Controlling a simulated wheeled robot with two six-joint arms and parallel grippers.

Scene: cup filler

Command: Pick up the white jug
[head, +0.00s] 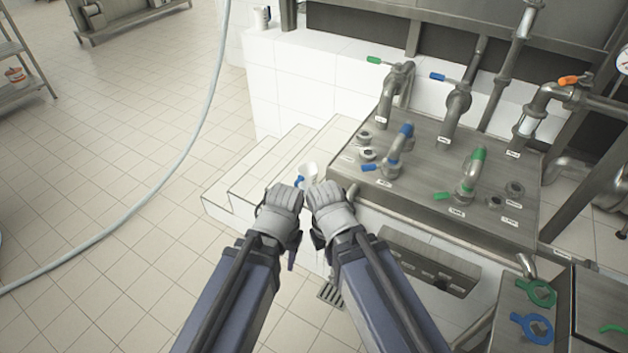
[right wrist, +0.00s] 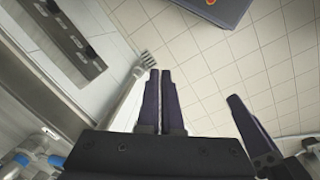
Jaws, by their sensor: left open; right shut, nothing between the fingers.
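A small white jug (head: 309,171) stands on the white tiled step, just beyond my two wrists in the head view. Its lower part is hidden behind them, and a blue patch shows at its left side. My left gripper (head: 291,259) points down, open, on the near side of the jug and apart from it. My right gripper (right wrist: 160,101) is shut and empty in the right wrist view. In the head view it is mostly hidden by my arm. The jug cannot be made out in the right wrist view.
A steel counter (head: 420,207) with blue and green taps stands right of the jug. White tiled steps (head: 262,165) lie to the left. A pale hose (head: 205,120) crosses the open tiled floor. A dark slotted panel (head: 430,262) is below the counter.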

